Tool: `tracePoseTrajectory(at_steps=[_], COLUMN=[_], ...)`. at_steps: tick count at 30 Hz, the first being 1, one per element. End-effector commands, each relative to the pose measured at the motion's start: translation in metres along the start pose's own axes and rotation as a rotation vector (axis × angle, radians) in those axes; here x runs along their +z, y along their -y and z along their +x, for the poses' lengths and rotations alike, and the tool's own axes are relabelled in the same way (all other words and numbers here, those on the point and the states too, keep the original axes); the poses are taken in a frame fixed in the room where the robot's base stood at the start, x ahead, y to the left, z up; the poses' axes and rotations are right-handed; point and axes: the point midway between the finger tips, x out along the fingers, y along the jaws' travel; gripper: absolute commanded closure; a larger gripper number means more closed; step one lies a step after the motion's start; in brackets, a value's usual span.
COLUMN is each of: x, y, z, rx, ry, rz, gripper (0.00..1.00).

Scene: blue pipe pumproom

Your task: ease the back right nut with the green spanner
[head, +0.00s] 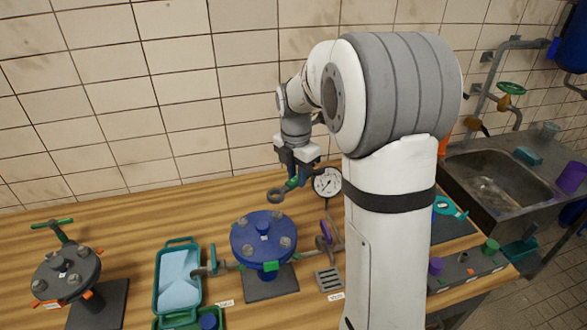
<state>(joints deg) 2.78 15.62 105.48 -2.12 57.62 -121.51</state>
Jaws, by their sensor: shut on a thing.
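My gripper (298,176) is shut on the green spanner (291,184). The spanner's dark ring end (276,195) points down and left, above and behind the blue round flange (262,252). The ring appears clear of the flange. The flange has several grey nuts around its top and a blue stub in the middle. Its back right nut (279,223) is in plain view, just below the ring in the picture. Part of the spanner's handle is hidden by the fingers.
A dark grey flange (66,274) with a green-handled valve stands at far left. A green tray (158,290) lies between the flanges. A pressure gauge (327,183) stands close right of my gripper. A metal sink (496,183) is at right. My arm hides part of the bench.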

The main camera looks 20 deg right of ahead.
Motion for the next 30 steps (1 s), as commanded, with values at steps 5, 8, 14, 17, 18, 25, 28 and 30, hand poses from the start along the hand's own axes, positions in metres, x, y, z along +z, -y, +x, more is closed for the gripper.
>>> tracePoseTrajectory(at_steps=[5, 8, 14, 17, 18, 25, 28, 30], x=[-0.001, -0.001, -0.002, -0.002, -0.003, -0.003, -0.003, -0.003], y=[0.000, 0.000, -0.001, -0.001, -0.001, -0.001, -0.001, -0.001], z=[0.010, 0.016, 0.028, 0.034, 0.036, 0.042, 0.043, 0.045], rx=[0.000, 0.000, 0.000, 0.000, 0.000, 0.001, 0.001, 0.001], ry=[0.000, 0.000, 0.000, 0.000, 0.000, 0.001, 0.000, 0.000], rz=[-0.001, -0.002, -0.002, -0.003, -0.003, -0.003, -0.004, -0.004], gripper=[1.00, 1.00, 1.00, 1.00, 1.00, 1.00, 1.00, 1.00])
